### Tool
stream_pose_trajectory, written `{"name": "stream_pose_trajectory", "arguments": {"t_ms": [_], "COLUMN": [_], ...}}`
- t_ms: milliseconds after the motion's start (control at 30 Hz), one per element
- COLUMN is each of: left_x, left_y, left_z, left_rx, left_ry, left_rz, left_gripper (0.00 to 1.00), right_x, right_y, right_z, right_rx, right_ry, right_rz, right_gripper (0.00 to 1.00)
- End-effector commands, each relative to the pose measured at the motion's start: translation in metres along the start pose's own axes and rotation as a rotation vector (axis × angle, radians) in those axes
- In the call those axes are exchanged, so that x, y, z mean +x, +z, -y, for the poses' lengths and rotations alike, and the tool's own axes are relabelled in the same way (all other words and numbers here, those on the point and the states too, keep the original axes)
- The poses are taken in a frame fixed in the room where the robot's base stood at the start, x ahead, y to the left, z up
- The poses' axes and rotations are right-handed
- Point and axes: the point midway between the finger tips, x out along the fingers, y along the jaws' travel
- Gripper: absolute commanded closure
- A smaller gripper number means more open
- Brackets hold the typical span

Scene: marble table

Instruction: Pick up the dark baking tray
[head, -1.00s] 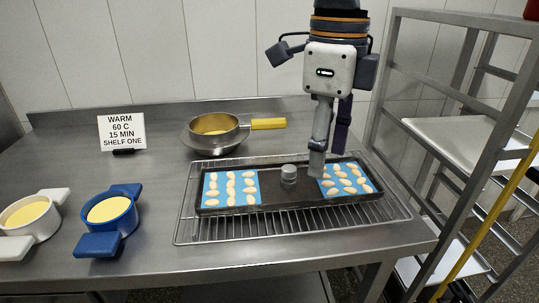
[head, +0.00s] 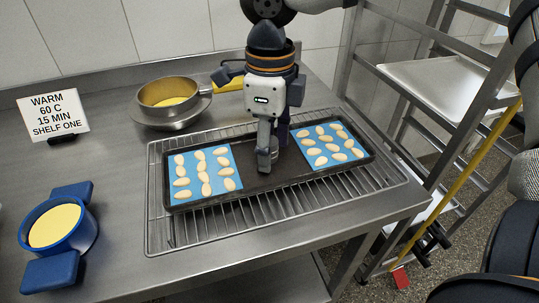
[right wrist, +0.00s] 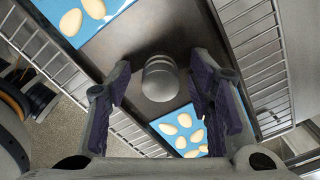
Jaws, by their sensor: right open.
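The dark baking tray (head: 286,174) lies on a wire rack on the steel table. It carries two blue mats, left (head: 203,172) and right (head: 329,146), with several pale oval pieces on each. A grey knob (right wrist: 160,80) stands at the tray's middle in the right wrist view; my gripper hides most or all of it in the head view. My right gripper (head: 271,152) points down over the tray's middle. It is open, with its fingers on either side of the knob and a gap visible to each finger. My left gripper is not in view.
The wire rack (head: 160,238) extends around the tray. A pan (head: 172,118) with yellow contents stands behind, a blue-handled pot (head: 90,232) to the left, and a sign (head: 54,115) at the back left. A metal shelf rack (head: 440,85) stands at the right.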

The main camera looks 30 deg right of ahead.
Motion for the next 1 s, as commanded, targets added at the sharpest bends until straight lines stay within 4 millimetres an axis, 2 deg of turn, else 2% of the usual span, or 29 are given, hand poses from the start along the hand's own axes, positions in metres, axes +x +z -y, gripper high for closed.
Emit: {"name": "stream_pose_trajectory", "arguments": {"t_ms": [200, 267, 400, 433, 767, 867, 967, 1000], "left_x": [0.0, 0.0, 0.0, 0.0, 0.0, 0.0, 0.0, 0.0], "left_y": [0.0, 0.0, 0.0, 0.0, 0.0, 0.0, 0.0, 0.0], "left_z": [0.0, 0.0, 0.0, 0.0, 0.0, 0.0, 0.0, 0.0], "left_rx": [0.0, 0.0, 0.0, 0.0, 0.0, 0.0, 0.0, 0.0], "left_ry": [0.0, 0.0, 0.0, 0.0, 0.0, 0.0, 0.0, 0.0], "left_rz": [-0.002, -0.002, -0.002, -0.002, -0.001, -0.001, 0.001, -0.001], "left_gripper": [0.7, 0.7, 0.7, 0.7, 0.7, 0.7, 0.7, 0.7], "right_x": [0.001, 0.001, 0.001, 0.001, -0.001, -0.01, -0.03, -0.039], "right_y": [0.0, 0.0, 0.0, 0.0, 0.001, 0.001, 0.002, 0.003], "right_z": [0.0, 0.0, 0.0, 0.0, 0.0, 0.001, 0.001, -0.005], "right_rx": [0.0, 0.0, 0.0, 0.0, 0.0, 0.001, 0.001, -0.002], "right_ry": [-0.002, -0.002, -0.002, -0.002, -0.003, -0.005, -0.005, -0.006], "right_rz": [0.003, 0.002, 0.002, 0.002, 0.003, 0.005, 0.008, 0.007], "right_gripper": [0.52, 0.64, 0.95, 1.0, 1.0, 1.0, 1.0, 1.0]}}
